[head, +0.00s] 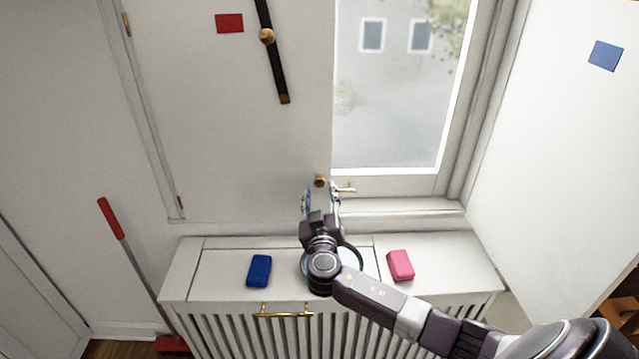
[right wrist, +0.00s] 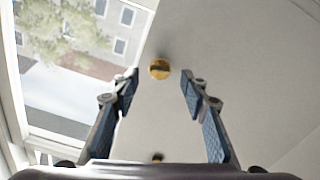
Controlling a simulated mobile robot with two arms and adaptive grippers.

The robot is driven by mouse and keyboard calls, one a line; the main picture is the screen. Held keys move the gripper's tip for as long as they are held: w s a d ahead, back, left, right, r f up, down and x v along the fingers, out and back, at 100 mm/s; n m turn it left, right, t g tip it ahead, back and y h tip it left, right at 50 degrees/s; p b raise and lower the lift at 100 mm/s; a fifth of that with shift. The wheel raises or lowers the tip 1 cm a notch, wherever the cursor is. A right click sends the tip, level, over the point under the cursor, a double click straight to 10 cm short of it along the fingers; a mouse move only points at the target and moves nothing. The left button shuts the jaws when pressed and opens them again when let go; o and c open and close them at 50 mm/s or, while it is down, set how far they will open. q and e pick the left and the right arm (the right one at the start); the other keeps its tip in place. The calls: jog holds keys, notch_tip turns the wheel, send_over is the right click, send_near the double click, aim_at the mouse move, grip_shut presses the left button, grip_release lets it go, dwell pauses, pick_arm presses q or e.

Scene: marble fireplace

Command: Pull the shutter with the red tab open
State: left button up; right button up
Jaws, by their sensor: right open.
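The shutter (head: 230,130) with the red tab (head: 229,23) stands flat across the left part of the window. A small brass knob (head: 320,181) sits at its lower right edge. A black bar (head: 275,70) with a brass pivot hangs steeply tilted on its face. My right gripper (head: 320,191) is open at the knob. In the right wrist view the knob (right wrist: 159,69) appears between the open fingertips (right wrist: 160,75), with gaps on both sides; I cannot tell the exact depth. My left gripper is not in view.
The shutter with the blue tab (head: 605,56) stands swung out at right. Below, a slatted white cabinet (head: 220,258) bears a blue block (head: 259,270), a pink block (head: 400,265) and a round item mostly hidden by my arm. A red-handled broom (head: 112,218) leans at left.

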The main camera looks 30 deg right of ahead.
aim_at(319, 184)
jog(key=shift+p+x, duration=0.35)
jog(key=shift+x, duration=1.6)
grip_shut()
